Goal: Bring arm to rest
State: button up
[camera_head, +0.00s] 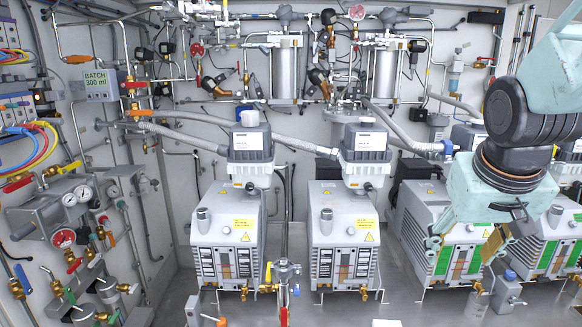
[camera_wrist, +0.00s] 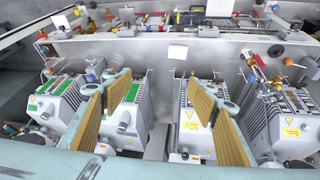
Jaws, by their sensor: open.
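My gripper (camera_head: 468,245) hangs from my teal arm at the right of the head view, in front of the pumps with green panels. In the wrist view its two tan-padded fingers (camera_wrist: 153,108) stand wide apart with nothing between them. The gripper is open and empty. No touch between the fingers and the pumps is visible.
Two grey pumps, a left one (camera_head: 227,240) and a middle one (camera_head: 342,240), stand on the floor. A green-panelled pump (camera_head: 440,225) is partly behind my arm. Gauges (camera_head: 69,199) and valves line the left wall. Pipes and metal cylinders (camera_head: 285,70) cover the back wall.

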jog(key=s+a+r, duration=0.1)
jog(key=s+a, duration=0.3)
jog(key=s, duration=0.3)
jog(key=s+a+r+n+y, duration=0.1)
jog(key=s+a, duration=0.3)
jog(key=s, duration=0.4)
jog(key=s+a+r+n, duration=0.1)
jog(key=s+a, duration=0.3)
jog(key=s, duration=0.4)
jog(key=shift+a+r+g+y, duration=0.3)
jog(key=shift+a+r+y, duration=0.1)
jog(key=shift+r, duration=0.1)
